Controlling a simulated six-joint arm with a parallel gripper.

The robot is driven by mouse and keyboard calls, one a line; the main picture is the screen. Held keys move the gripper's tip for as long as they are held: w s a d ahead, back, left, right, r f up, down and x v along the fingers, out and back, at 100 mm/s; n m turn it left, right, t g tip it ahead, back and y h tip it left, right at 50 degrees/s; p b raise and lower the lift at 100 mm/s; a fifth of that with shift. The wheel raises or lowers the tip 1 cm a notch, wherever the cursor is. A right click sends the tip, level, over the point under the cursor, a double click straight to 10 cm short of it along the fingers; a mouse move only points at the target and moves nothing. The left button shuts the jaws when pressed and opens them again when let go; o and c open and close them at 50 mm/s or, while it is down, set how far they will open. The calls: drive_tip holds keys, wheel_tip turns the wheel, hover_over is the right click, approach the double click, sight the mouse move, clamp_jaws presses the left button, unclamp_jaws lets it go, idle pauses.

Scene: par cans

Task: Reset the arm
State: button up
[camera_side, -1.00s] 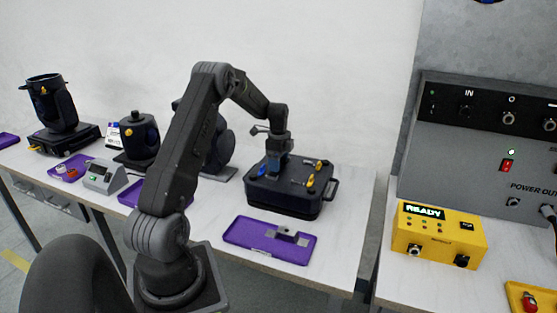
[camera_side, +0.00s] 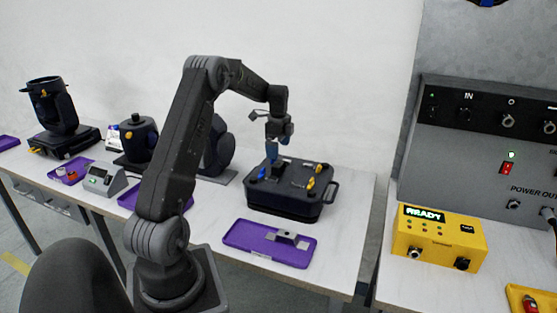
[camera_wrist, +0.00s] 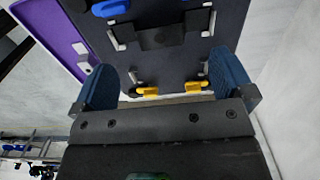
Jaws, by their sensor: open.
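My gripper (camera_side: 279,146) hangs above the far left part of a black case (camera_side: 290,207) in the side view, pointing down and apart from it. In the wrist view my gripper (camera_wrist: 165,85) has its two blue fingers spread wide with nothing between them. Beyond them is the top of the black case (camera_wrist: 185,62), with yellow tabs (camera_wrist: 196,86) near the fingers and a blue part (camera_wrist: 111,7) farther off. In the side view a yellow piece (camera_side: 310,183) shows on the case top.
A purple tray (camera_side: 240,234) with a small grey block (camera_side: 287,237) lies in front of the case. A yellow box (camera_side: 438,240) reading READY stands at right. Several black lamp bodies and a grey meter (camera_side: 103,180) stand at left.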

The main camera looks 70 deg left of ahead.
wheel_tip(320, 180, up, 7)
drive_tip(key=s+d+r+n+t, duration=0.1)
drive_tip(key=d+r, duration=0.2)
drive_tip(key=d, duration=0.5)
drive_tip(key=s+d+r+n+t+y, duration=0.15)
drive_tip(key=d+r, duration=0.25)
drive_tip(key=d, duration=0.4)
drive_tip(key=s+d+r+n, duration=0.1)
drive_tip(key=d+r+n, duration=0.15)
drive_tip(key=d, duration=0.65)
drive_tip(key=s+d+f+n+t+h, duration=0.1)
drive_tip(key=s+d+f+n+t, duration=0.2)
drive_tip(key=s+d, duration=1.1)
drive_tip(key=shift+s+d+n, duration=0.35)
drive_tip(key=shift+d+n, duration=0.1)
drive_tip(key=shift+n, duration=0.05)
drive_tip(key=shift+h, duration=0.25)
drive_tip(key=shift+c, duration=0.4)
